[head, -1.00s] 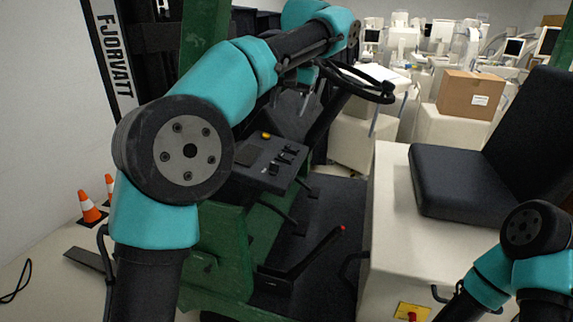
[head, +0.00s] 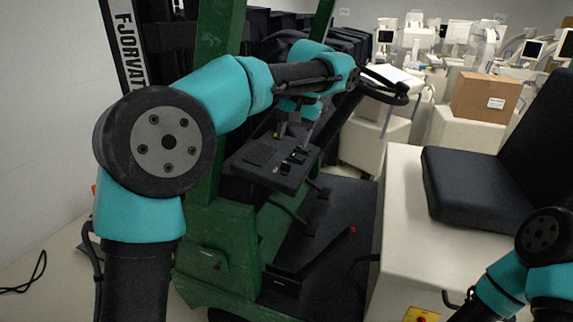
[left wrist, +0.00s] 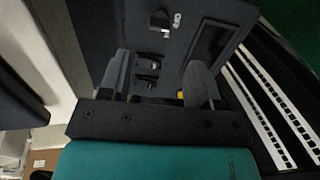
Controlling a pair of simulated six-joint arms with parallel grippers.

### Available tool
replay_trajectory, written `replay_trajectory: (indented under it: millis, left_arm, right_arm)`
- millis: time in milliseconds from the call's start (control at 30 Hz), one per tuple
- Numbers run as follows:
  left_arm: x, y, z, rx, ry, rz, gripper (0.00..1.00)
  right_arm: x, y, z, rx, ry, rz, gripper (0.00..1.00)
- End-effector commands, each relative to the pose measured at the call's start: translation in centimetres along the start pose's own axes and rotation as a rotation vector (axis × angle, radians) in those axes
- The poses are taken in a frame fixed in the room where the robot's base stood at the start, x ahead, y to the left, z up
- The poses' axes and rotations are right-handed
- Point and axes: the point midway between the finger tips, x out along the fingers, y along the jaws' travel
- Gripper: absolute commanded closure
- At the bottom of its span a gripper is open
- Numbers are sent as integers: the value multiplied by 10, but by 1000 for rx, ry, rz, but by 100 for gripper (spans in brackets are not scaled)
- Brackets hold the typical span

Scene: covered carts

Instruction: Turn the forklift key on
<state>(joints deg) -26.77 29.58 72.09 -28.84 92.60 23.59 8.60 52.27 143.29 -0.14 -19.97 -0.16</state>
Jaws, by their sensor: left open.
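The forklift's black control console (head: 262,157) is at the middle of the head view, with small dark controls (head: 298,156) on its right part. In the left wrist view the console (left wrist: 207,14) shows several small silver and black fittings. One of them (left wrist: 160,20) sits near the top edge. I cannot tell for certain which is the key. A yellow button (left wrist: 181,95) shows between the fingers, partly hidden. My left gripper (left wrist: 158,82) is open and empty, pointing at the console; in the head view it hangs above the console's far side (head: 296,126). My right gripper is out of view.
The green forklift body (head: 212,265) and its upright post (head: 222,30) stand close to my left arm. A steering wheel (head: 384,92) is beyond the wrist. A black seat (head: 475,185) on a cream housing (head: 400,215) is at right. Covered carts and a cardboard box (head: 487,97) are behind.

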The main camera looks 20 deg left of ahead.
Motion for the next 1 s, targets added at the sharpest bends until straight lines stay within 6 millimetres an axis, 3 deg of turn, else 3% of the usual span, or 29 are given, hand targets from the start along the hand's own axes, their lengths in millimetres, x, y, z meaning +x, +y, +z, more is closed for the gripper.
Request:
replay_trajectory:
  millis: [300,500,933,1000]
  left_arm:
    - [55,0,0,0,-4,-1,43]
    - [82,0,0,0,-2,-1,43]
    - [92,0,0,0,0,0,43]
    - [92,0,0,0,0,0,48]
  right_arm:
    - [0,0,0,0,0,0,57]
    - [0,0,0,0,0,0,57]
    - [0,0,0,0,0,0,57]
    - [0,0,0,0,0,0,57]
